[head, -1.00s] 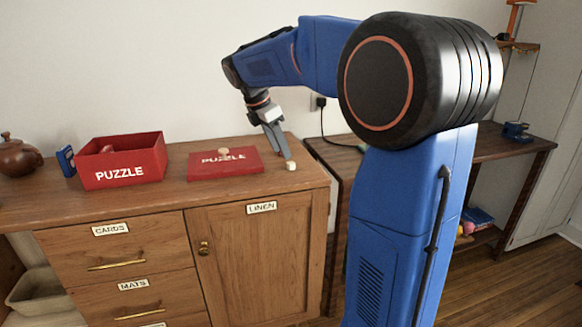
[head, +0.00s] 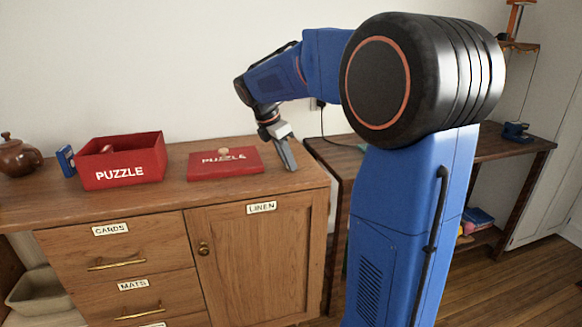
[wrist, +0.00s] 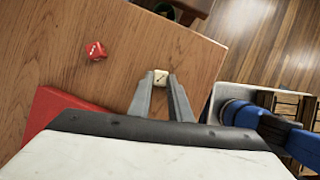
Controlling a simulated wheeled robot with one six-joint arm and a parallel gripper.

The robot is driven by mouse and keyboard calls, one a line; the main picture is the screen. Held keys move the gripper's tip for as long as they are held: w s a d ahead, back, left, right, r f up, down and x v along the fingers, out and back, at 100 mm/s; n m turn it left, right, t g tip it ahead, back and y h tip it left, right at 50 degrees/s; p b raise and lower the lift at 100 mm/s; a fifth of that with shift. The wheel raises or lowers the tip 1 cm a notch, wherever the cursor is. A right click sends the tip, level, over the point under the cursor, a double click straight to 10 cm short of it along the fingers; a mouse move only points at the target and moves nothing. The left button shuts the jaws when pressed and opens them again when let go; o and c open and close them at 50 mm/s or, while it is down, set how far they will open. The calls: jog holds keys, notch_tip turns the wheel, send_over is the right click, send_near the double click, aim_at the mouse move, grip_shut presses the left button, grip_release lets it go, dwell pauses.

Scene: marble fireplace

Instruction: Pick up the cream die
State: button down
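The cream die (wrist: 160,77) sits on the wooden cabinet top, seen in the wrist view between the fingertips of my gripper (wrist: 161,80). The two grey fingers stand apart, one on each side of the die. I cannot tell whether either finger touches it. In the head view, my gripper (head: 289,168) points down at the cabinet top's right end, and its fingers hide the die.
A red die (wrist: 96,50) lies nearby. A red PUZZLE lid (head: 240,168) with a small pale piece on it lies left of my gripper. Further left stand a red PUZZLE box (head: 120,172), a blue box (head: 66,160) and a brown teapot (head: 18,158).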

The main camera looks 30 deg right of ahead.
notch_tip(320, 180, up, 10)
dwell(0.8)
jog(key=shift+w+a, duration=0.1)
dwell(0.8)
